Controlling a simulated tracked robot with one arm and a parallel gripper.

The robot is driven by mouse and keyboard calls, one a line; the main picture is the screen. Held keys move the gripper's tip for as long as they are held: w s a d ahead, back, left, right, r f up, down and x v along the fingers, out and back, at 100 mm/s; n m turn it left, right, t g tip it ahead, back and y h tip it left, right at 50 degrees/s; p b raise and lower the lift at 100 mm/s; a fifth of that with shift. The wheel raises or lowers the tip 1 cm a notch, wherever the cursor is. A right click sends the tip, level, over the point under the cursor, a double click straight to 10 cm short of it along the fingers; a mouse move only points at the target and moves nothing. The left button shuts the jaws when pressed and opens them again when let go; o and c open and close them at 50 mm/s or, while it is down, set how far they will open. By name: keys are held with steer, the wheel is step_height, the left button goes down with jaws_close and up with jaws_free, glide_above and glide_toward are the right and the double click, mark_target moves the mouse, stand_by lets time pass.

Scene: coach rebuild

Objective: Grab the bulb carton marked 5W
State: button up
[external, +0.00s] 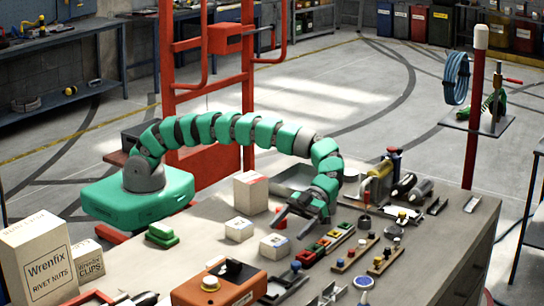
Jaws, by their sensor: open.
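Two small white cartons, a left one (239,229) and a right one (275,245), stand on the workbench (207,262). A taller white carton with a reddish top (251,192) stands behind them. The marks on these cartons are too small to read, so I cannot tell which is the 5W one. My gripper (291,226) is open and points down over the bench.
Green and red blocks on a strip (322,244) lie right of my gripper. An orange box (219,286) is at the front. Wrenfix cartons (38,262) stand at the left.

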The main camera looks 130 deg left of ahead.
mark_target(276, 239)
steer(key=x, duration=0.4)
steer(key=shift+s, duration=0.15)
steer(key=c, duration=1.1)
steer(key=shift+r, duration=0.1)
